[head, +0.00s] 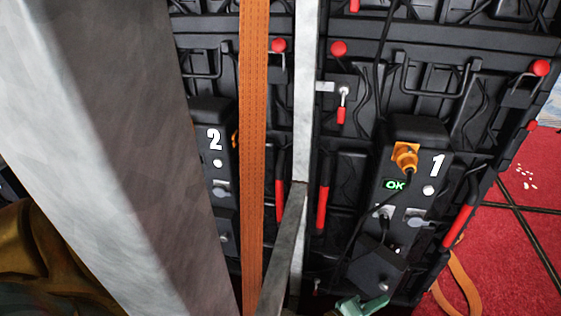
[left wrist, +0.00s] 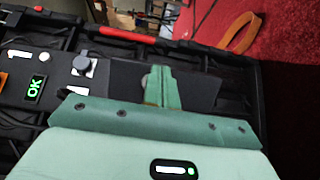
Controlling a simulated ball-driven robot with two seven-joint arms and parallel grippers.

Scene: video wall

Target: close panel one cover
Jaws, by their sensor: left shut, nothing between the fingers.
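Panel one (head: 437,165) carries a white "1", a lit green OK display (head: 395,185) and an orange plug (head: 405,156) with a black cable. Below them a dark square cover (head: 372,268) with a small round knob sits at an angle to the panel face; how far it stands out is hard to tell. My left gripper (head: 358,304) is at the cover's lower edge, partly cut off by the frame. In the left wrist view its green fingers (left wrist: 160,85) are shut and empty, in front of the dark cover (left wrist: 203,92); contact is unclear. My right gripper is out of view.
Grey metal beams cross the head view. Red-handled latches (head: 458,226) line the panel edges. Red carpet (head: 520,220) and a loose orange strap (head: 455,283) lie at right.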

